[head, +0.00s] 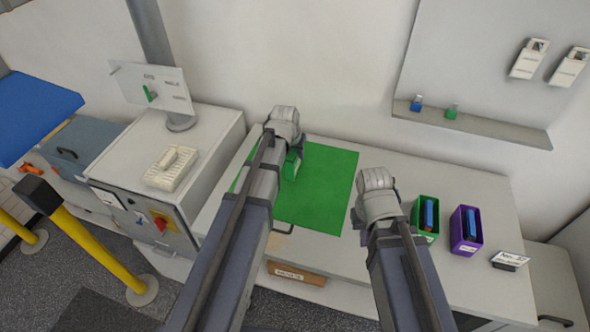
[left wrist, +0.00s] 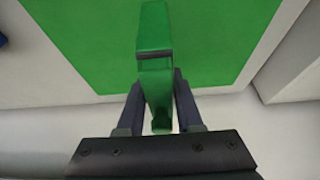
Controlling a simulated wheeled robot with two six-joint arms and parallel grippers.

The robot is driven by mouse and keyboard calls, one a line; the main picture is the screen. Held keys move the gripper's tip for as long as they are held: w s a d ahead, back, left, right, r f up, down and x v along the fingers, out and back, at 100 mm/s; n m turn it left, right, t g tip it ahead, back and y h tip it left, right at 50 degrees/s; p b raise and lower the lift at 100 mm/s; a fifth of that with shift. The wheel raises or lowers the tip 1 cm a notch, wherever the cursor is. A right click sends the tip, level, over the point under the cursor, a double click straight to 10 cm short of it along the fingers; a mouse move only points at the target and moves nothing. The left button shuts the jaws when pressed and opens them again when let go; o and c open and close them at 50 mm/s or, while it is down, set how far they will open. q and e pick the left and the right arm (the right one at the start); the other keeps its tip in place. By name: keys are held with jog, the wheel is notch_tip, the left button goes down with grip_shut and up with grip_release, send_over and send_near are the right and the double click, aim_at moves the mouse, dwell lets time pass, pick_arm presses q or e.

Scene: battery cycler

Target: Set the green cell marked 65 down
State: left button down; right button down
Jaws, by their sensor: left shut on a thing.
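My left gripper (left wrist: 157,105) is shut on a green cell (left wrist: 154,45), seen from above in the left wrist view. In the head view the green cell (head: 291,166) shows beside my left wrist, over the green mat (head: 325,190). I cannot tell whether the cell touches the mat, and no number can be read on it. My right arm's wrist (head: 378,195) is right of the mat in the head view; its fingers are hidden.
A green bin (head: 419,236) and a purple bin (head: 457,244), each with blue cells, stand on the bench at the right. A small sign (head: 509,261) stands beside them. A monitor (head: 155,87) and a white device (head: 170,168) are at the left. The mat's right part is clear.

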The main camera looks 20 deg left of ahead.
pick_arm(q)
jog(key=shift+f, duration=0.45)
pick_arm(e)
jog(key=shift+f, duration=0.4)
